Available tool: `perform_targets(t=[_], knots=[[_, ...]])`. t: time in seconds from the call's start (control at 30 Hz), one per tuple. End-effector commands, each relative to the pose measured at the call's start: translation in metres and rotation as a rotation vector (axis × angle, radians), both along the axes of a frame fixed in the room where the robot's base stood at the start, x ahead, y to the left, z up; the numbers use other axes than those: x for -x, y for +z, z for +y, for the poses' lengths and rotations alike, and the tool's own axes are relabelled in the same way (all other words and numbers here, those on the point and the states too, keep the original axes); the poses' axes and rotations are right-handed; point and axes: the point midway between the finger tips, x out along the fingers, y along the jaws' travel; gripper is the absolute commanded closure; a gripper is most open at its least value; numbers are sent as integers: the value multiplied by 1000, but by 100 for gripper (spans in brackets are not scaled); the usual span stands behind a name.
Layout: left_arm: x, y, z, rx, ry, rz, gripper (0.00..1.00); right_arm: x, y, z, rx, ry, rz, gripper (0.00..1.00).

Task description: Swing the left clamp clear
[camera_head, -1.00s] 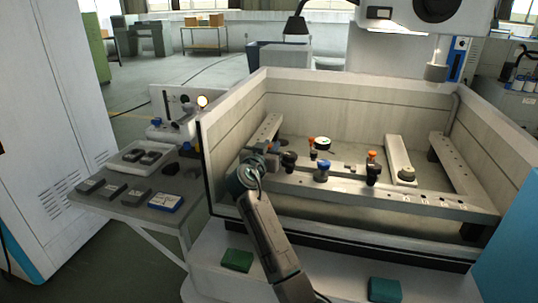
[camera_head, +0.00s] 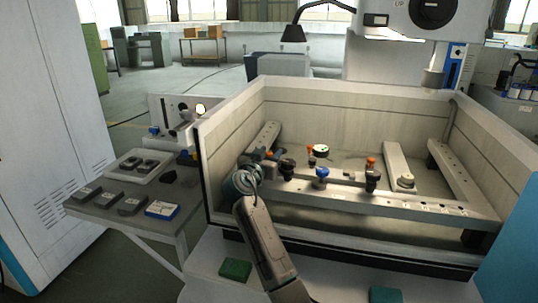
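The left clamp (camera_head: 287,168), with a dark round knob, stands on the front rail (camera_head: 420,208) inside the open machine tank. An orange-topped piece (camera_head: 310,150) shows just behind it. My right gripper (camera_head: 271,157) is at the left end of this rail, just left of the dark knob. It is small and partly hidden by its own wrist, so I cannot tell whether its fingers are open or touch the clamp. A similar dark clamp with an orange top (camera_head: 371,175) stands farther right. A blue-topped part (camera_head: 321,175) is between them. My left gripper is not in view.
The tank's pale walls (camera_head: 350,115) surround the rails; its left wall edge is close to my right arm. A side table (camera_head: 125,215) with small blocks and a tray stands left. Green (camera_head: 235,269) and teal (camera_head: 387,294) pads lie on the front ledge.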

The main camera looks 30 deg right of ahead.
Motion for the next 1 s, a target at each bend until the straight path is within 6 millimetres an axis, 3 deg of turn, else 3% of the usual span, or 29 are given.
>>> perform_targets(t=[0.33,0.7,1.0], knots=[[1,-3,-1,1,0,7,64,4,-2,6,-1,1,0,61],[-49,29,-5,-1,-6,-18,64,42,-4,58,-5,3,-3,61],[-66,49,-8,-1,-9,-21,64,62,-2,85,-1,0,0,61]])
